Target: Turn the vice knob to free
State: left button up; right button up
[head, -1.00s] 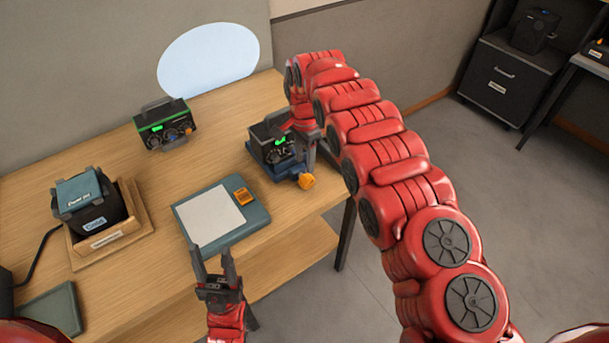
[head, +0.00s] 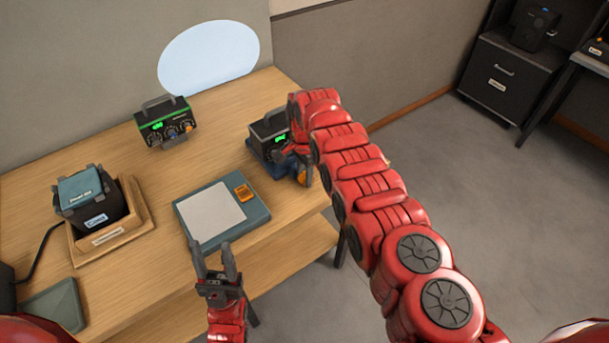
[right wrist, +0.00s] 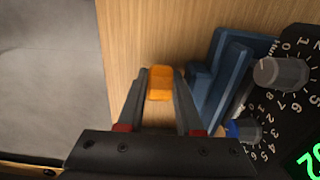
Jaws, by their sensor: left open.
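The blue vice (head: 262,158) stands near the table's right edge and holds a dark box (head: 268,130) with a green display. The vice's orange knob (head: 303,177) is partly hidden by my right arm in the head view. In the right wrist view the orange knob (right wrist: 160,84) is between the fingertips of my right gripper (right wrist: 160,75). The fingers are beside it on both sides; I cannot tell whether they press on it. My left gripper (head: 213,246) is open and empty in front of the table pad.
A teal pad with a white plate and an orange label (head: 240,212) lies mid-table. A green-edged dial box (head: 166,123) stands behind. A dark box sits in a wooden tray (head: 110,238) at left. Dial knobs (right wrist: 280,72) are close to the right of my right gripper.

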grip_shut()
